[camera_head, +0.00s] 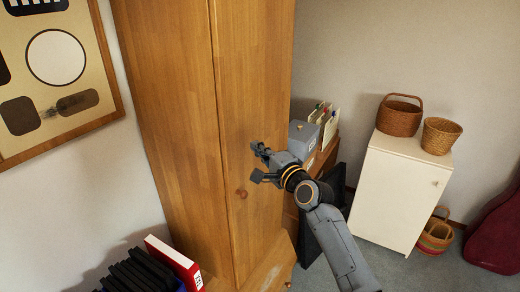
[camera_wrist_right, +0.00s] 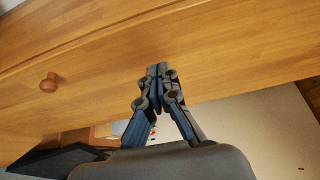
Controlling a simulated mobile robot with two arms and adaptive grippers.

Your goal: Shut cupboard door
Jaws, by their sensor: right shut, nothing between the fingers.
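The tall wooden cupboard (camera_head: 170,110) stands at the middle left in the head view. Its door (camera_head: 255,70) is the right-hand panel, with a round wooden knob (camera_head: 242,193) low near its left edge. I cannot tell for sure whether the door stands slightly ajar. My right gripper (camera_head: 257,163) is shut and empty in front of the door, right of and above the knob. In the right wrist view the closed fingertips (camera_wrist_right: 157,76) are over the door face (camera_wrist_right: 220,55), with the knob (camera_wrist_right: 48,84) off to the left. Contact is unclear. My left gripper is out of view.
A white cabinet (camera_head: 395,195) with two baskets on top stands at the right. A grey box (camera_head: 302,138) and a file holder stand behind my right arm. Dark binders and a red-and-white one (camera_head: 175,262) are at the lower left. A striped basket (camera_head: 435,235) is on the floor.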

